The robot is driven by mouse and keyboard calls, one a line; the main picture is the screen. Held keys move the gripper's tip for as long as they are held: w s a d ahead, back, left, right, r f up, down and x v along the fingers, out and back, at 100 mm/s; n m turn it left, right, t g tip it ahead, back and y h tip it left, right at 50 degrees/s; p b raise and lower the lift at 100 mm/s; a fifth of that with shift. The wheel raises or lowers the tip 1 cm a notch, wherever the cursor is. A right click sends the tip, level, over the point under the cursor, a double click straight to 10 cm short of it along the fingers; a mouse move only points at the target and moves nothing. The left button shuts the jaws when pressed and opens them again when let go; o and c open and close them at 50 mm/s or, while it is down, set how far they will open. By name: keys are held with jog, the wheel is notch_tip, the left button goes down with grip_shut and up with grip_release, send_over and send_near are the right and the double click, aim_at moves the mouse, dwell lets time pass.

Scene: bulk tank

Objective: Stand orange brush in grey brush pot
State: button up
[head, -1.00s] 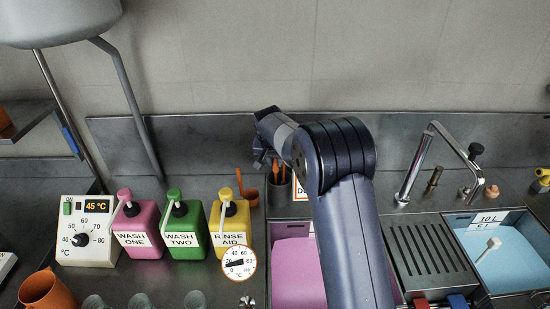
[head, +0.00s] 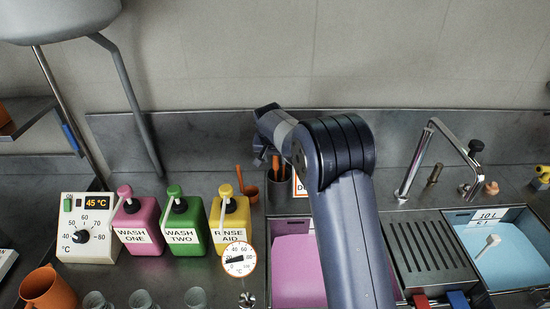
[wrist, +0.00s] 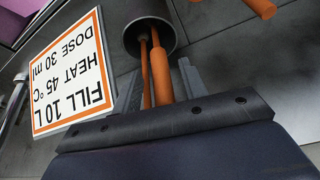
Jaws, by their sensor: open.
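In the wrist view I look at the mouth of the pot (wrist: 167,50). An orange tip also shows above the pot in the head view (head: 276,164). My gripper (wrist: 160,88) is open, with its fingers on either side of the thick handle. I cannot tell which handle is the task's brush or whether a finger touches it.
A white sign with an orange border (wrist: 72,75) stands close to the pot. An orange ladle-like tool (head: 246,188) lies left of it. Yellow (head: 231,228), green (head: 184,230) and pink (head: 135,230) bottles stand further left. The pink basin (head: 296,265) is in front.

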jog(key=b+v, duration=0.2)
jog(key=v, duration=1)
jog(key=shift+b, duration=0.3)
jog(key=p+x, duration=0.2)
jog(key=x, duration=1)
jog(key=shift+f, duration=0.2)
jog(key=shift+s+r+b, duration=0.15)
jog(key=shift+r+b, duration=0.25)
jog(key=shift+r, duration=0.9)
